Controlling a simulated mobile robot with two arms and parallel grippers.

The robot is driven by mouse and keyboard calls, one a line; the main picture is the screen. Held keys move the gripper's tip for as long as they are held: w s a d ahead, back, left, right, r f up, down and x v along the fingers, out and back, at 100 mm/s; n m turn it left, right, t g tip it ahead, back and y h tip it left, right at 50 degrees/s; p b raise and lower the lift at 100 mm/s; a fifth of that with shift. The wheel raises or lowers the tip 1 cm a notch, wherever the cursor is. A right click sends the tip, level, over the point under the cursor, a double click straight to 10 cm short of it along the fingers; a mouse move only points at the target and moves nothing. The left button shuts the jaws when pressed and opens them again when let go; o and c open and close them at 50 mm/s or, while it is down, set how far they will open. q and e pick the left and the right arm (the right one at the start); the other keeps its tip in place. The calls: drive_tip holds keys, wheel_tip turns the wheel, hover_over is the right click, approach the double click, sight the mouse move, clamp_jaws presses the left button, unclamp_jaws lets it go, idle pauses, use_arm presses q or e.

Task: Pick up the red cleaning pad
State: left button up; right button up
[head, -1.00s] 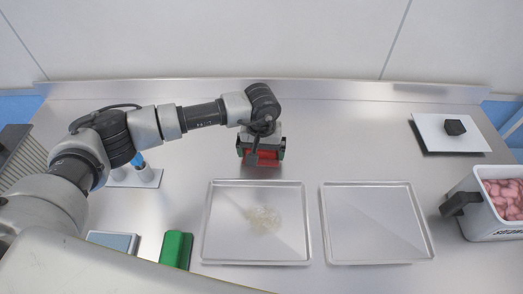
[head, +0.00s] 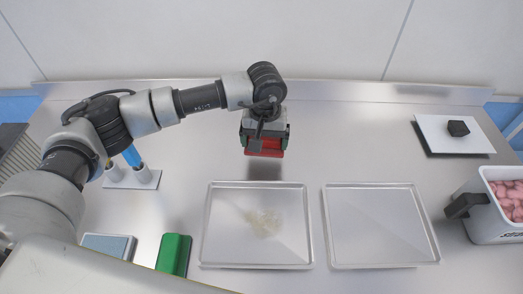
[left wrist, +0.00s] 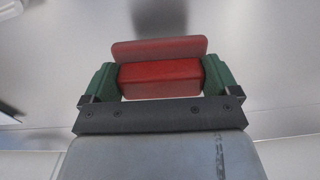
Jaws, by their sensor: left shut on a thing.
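The red cleaning pad (head: 265,146) is a red block with a wider flat part along one side. My left gripper (head: 264,142) is shut on it, with one green finger on each side. The pad is held above the steel table, behind the left tray, and a dark shadow lies beneath it. In the left wrist view the red pad (left wrist: 160,76) sits between the green fingers of my left gripper (left wrist: 160,82). My right gripper is in neither view.
Two shallow metal trays lie in front: the left tray (head: 208,225) holds a pale smear, the right tray (head: 385,225) is empty. A green block (head: 174,254) and a blue-grey pad (head: 108,245) lie front left. A white board (head: 465,143) and a white bin (head: 490,228) stand right.

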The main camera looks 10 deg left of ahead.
use_arm(q)
drive_tip(key=d+r+b, duration=0.3)
drive_tip(key=d+r, duration=0.3)
drive_tip(key=d, duration=0.5)
drive_tip(key=shift+s, duration=0.45)
drive_tip(key=shift+r, duration=0.1)
